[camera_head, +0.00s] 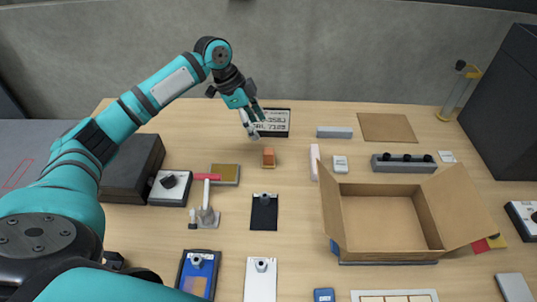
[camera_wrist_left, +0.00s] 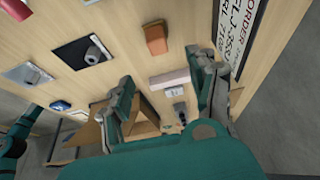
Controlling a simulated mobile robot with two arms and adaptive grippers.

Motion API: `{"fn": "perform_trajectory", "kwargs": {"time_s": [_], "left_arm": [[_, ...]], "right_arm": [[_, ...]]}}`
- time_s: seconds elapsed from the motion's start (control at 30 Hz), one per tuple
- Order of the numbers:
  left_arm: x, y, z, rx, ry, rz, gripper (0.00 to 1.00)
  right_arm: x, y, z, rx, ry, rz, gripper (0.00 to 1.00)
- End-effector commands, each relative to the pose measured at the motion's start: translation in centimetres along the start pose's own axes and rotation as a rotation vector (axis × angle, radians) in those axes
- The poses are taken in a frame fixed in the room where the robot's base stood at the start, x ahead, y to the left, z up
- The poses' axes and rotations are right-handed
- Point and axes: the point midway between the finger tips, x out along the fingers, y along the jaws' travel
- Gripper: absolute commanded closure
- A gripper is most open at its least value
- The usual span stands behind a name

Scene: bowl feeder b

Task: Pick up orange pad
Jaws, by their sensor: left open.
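The orange pad (camera_head: 268,156) is a small orange block, standing on the table on a thin tan base, just in front of a white and black sign (camera_head: 274,124). It also shows in the left wrist view (camera_wrist_left: 156,40) near the top middle. My left gripper (camera_head: 251,124) is open and empty, above the table beside the sign, behind and slightly left of the pad, apart from it. In the left wrist view its two fingers (camera_wrist_left: 162,90) are spread wide with nothing between them. My right gripper does not show.
An open cardboard box (camera_head: 388,220) stands at the right. A toggle clamp with a red handle (camera_head: 207,206) and a grey-framed tan plate (camera_head: 225,174) lie left of the pad. A black clipboard (camera_head: 264,211) lies in front. A pink bar (camera_head: 314,162) stands to the right.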

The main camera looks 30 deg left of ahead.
Motion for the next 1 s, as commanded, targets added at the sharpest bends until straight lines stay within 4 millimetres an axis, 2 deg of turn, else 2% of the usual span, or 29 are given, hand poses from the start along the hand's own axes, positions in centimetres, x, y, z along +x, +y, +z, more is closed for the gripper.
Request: {"fn": "perform_trajectory", "kwargs": {"time_s": [0.1,0.3,0.53,0.8,1.0], "left_arm": [[2.6,0.1,0.0,-0.002,-0.001,0.004,0.40],[5.5,0.0,0.0,-0.002,0.000,0.001,0.40],[7.1,0.2,0.2,-0.002,-0.001,0.002,0.40],[10.8,0.5,0.5,-0.001,0.001,0.000,0.40],[11.4,0.5,0.6,-0.001,0.000,-0.002,0.40]], "right_arm": [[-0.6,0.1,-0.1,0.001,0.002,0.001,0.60],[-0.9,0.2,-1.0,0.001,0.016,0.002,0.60],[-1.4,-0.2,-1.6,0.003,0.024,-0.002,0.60],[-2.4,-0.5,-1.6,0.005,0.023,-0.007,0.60],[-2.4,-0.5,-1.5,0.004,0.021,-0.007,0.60]]}}
